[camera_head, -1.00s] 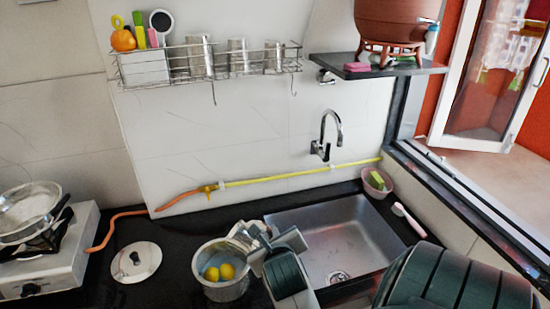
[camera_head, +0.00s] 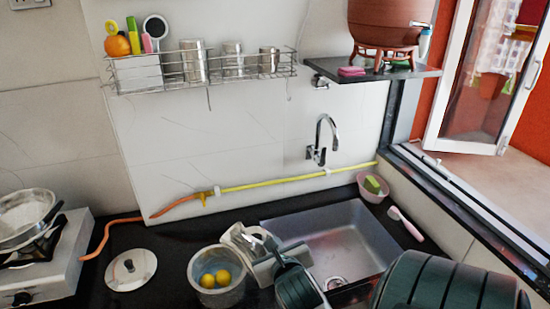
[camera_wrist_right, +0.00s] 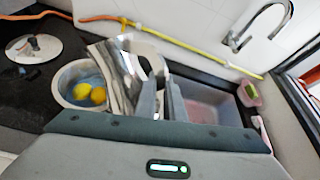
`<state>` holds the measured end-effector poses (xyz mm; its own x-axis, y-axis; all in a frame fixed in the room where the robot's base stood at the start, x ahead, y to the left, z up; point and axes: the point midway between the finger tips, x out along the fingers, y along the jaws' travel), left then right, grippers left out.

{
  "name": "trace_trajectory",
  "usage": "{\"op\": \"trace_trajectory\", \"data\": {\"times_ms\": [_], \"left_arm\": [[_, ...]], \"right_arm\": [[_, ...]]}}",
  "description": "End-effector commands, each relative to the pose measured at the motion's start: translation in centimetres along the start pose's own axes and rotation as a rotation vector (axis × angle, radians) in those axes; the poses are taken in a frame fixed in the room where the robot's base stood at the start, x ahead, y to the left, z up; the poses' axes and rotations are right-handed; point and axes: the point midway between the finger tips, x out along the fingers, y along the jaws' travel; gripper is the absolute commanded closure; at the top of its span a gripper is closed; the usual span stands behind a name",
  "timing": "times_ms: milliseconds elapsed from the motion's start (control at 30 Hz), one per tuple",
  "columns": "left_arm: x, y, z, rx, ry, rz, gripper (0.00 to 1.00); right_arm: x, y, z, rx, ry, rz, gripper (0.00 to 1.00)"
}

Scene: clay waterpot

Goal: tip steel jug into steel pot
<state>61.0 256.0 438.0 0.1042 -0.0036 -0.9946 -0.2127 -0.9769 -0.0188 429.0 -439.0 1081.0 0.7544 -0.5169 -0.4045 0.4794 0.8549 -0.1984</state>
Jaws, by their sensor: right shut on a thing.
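The steel pot (camera_head: 227,297) stands on the black counter, left of the sink, with two yellow lemons (camera_head: 215,278) and bluish contents in it. The steel jug (camera_head: 238,238) is tilted beside the pot's upper right rim. In the right wrist view the jug (camera_wrist_right: 120,75) leans with its near end over or very close to the rim of the pot (camera_wrist_right: 61,86). My right gripper (camera_head: 263,262) is shut on the jug, and its fingers (camera_wrist_right: 165,95) cover part of it. I cannot see any stream leaving the jug. My left gripper is not in view.
The sink (camera_head: 350,240) lies right of the pot, with a tap (camera_head: 321,140) above it. A lid (camera_head: 131,268) lies left of the pot. A stove (camera_head: 50,260) with a pan is at far left. A wire rack (camera_head: 200,70) hangs on the wall.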

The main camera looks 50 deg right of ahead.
Motion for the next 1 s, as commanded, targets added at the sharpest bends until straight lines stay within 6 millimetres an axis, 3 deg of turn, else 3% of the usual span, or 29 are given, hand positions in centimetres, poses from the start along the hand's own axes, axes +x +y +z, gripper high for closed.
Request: {"op": "trace_trajectory", "data": {"times_ms": [1000], "left_arm": [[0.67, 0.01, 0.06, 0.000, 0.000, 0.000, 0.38]], "right_arm": [[-0.44, -0.40, 0.68, 0.177, -0.125, 0.053, 1.00]]}}
